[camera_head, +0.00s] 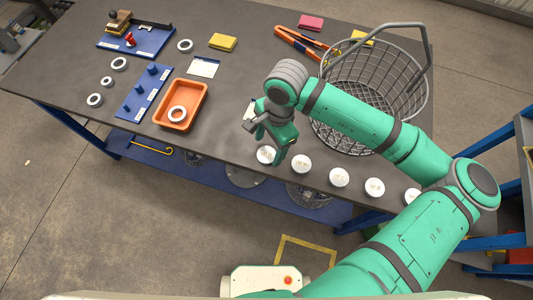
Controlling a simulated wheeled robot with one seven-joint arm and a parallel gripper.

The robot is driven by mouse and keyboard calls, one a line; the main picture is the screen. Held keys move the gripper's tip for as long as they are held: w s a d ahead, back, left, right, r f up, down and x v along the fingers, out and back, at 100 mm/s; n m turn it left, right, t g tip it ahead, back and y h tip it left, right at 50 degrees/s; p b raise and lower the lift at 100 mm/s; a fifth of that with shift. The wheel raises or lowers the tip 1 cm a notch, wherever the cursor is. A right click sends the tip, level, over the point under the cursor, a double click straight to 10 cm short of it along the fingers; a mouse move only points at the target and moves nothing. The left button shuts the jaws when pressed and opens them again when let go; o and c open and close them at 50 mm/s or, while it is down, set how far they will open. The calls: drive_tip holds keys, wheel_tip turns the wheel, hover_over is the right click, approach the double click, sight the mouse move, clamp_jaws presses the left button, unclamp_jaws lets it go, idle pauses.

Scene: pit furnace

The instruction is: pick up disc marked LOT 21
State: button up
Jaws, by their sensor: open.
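Several white discs stand in a row along the front edge of the grey table, among them a leftmost disc (266,155), a second disc (301,164), a middle disc (339,177), a fourth disc (374,187) and a rightmost disc (412,196). Their top markings are too small to read, so I cannot tell which is LOT 21. My gripper (266,143) is open and empty, pointing down over the leftmost disc, with one finger partly in front of it. I cannot tell whether it touches the disc.
A wire basket (345,135) stands behind the discs, beside my forearm. An orange tray (198,92) with a ring in it, a blue peg board (131,107), loose rings (95,100), a yellow block (222,42) and orange-handled tongs (297,45) occupy the table (240,75).

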sight(267, 155)
drive_tip(key=shift+a+f, duration=0.1)
drive_tip(key=shift+f, duration=1.3)
drive_tip(key=shift+s, duration=0.1)
drive_tip(key=shift+a, duration=0.1)
drive_tip(key=c, duration=1.3)
drive_tip(key=shift+c, duration=0.6)
drive_tip(key=shift+r, duration=0.2)
